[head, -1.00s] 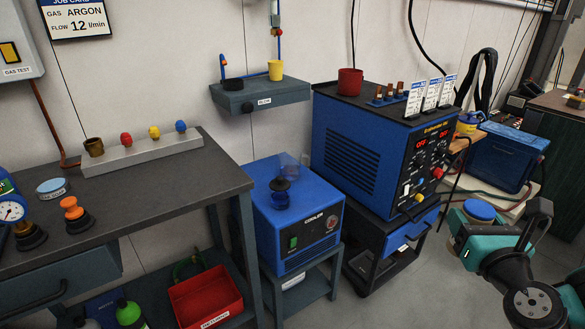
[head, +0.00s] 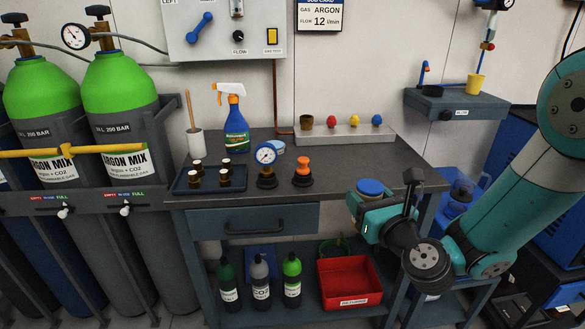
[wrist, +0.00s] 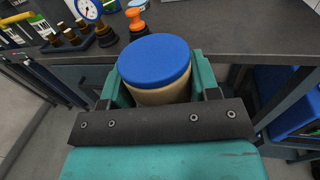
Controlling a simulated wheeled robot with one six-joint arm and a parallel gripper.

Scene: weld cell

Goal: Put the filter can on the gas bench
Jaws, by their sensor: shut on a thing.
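The filter can has a blue lid and a tan body. In the head view its lid (head: 370,187) shows at the bench's front right. In the wrist view the can (wrist: 155,62) stands upright between my teal jaws. My gripper (head: 373,208) is shut on it; the jaws also show in the wrist view (wrist: 154,92). The gas bench (head: 345,168) has a dark top, a drawer and a lower shelf. In the wrist view the can appears in front of the bench's near edge. The can's lower part is hidden by my gripper.
On the bench stand a tray of brown-capped parts (head: 210,178), a gauge (head: 266,160), an orange-topped fitting (head: 302,172), a spray bottle (head: 235,120) and a rail with coloured caps (head: 345,133). The front right of the top is clear. Green gas cylinders (head: 120,85) stand left.

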